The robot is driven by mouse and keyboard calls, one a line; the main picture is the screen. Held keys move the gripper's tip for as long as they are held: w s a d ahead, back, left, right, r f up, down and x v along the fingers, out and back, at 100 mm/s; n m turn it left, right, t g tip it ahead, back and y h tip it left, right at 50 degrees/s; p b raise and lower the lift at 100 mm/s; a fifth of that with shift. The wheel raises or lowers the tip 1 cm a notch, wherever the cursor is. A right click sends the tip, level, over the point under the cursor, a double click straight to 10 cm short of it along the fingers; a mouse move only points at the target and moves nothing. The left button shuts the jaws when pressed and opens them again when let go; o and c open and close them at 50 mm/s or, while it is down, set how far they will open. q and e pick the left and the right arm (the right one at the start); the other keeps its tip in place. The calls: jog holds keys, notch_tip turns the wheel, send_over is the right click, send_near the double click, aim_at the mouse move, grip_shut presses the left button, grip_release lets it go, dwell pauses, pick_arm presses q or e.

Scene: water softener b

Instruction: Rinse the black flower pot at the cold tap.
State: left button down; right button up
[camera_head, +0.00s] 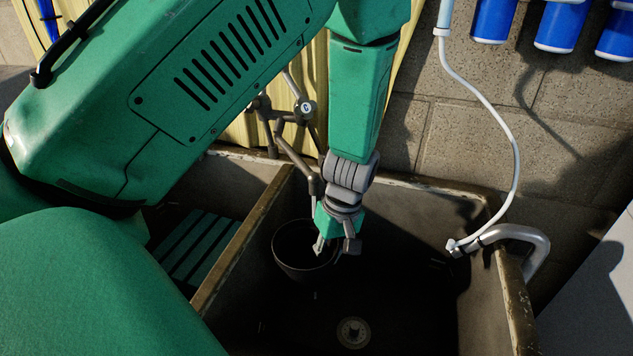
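The black flower pot (290,270) is in the right basin of the stone sink, with its dark round mouth facing up. My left gripper (335,248) reaches down from above at the pot's right rim. Its two fingers are spread, one over the pot's mouth and one to the right of the rim. I cannot see whether either touches the pot. The tap (285,115) is on the wall behind the sink, partly hidden by my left arm. A tap handle with a blue mark (307,107) shows left of my forearm. My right gripper is not in view.
A wooden-edged divider (245,235) separates the basins. A green slatted rack (203,245) lies in the left one. The drain (353,332) is below the pot. A white hose (513,150) hangs to a bent metal pipe (525,238) at the right rim. Blue cylinders (560,25) hang above.

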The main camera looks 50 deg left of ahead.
aim_at(319, 282)
pick_arm(q)
jog(key=shift+a+f, duration=0.1)
jog(key=shift+a, duration=0.1)
jog(key=shift+s+d+r+p, duration=0.1)
jog(key=shift+s+r+p, duration=0.25)
jog(key=shift+p, duration=0.2)
jog(key=s+d+r+p, duration=0.1)
jog(key=p, duration=0.1)
jog(key=s+r+p, duration=0.1)
jog(key=s+r, duration=0.1)
jog(key=shift+d+p, duration=0.35)
jog(key=shift+d, duration=0.05)
jog(key=shift+s+r+p, duration=0.25)
jog(key=shift+s+p, duration=0.15)
jog(key=shift+s, duration=0.1)
jog(key=shift+d, duration=0.15)
